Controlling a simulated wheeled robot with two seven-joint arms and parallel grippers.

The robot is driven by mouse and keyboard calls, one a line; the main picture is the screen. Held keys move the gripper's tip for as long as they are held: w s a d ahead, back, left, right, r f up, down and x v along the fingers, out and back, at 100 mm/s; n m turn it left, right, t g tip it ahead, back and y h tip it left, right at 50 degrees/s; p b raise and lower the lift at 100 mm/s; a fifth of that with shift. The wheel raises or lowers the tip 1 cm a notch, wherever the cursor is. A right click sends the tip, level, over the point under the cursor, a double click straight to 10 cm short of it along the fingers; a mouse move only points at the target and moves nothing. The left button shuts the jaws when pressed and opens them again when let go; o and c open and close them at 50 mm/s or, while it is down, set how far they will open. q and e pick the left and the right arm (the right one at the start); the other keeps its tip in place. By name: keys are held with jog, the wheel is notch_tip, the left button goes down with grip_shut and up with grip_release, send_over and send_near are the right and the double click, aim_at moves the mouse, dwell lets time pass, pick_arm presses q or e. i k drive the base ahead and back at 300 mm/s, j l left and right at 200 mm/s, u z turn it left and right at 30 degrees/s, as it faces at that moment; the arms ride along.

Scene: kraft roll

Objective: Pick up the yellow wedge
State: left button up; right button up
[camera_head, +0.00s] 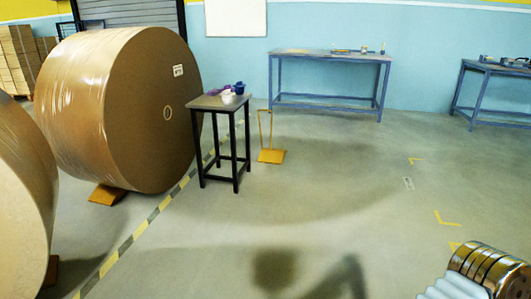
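A yellow wedge (271,156) with a tall, thin loop handle stands on the floor near the middle of the head view. It is just right of a small dark-legged table and clear of the rolls. A second, orange-yellow wedge (107,195) sits under the front of the large brown kraft roll (155,110); part of it is hidden beneath the roll. Neither of my grippers shows in the head view. Only a ribbed metal and white part, apparently of my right arm, enters at the lower right corner.
The small table (221,101) holds purple, blue and white items. Another roll (20,200) fills the left edge. A striped floor line (135,236) runs past the rolls. Blue workbenches (330,56) stand at the back wall. The floor in the centre and right is clear.

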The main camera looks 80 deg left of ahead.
aim_at(267, 155)
jog(key=u, duration=2.8)
jog(key=i+z, duration=0.45)
jog(key=i, duration=2.6)
jog(key=i+j+z, duration=0.15)
jog(key=i, duration=1.1)
jog(key=i+z, duration=0.1)
jog(key=i, duration=0.95)
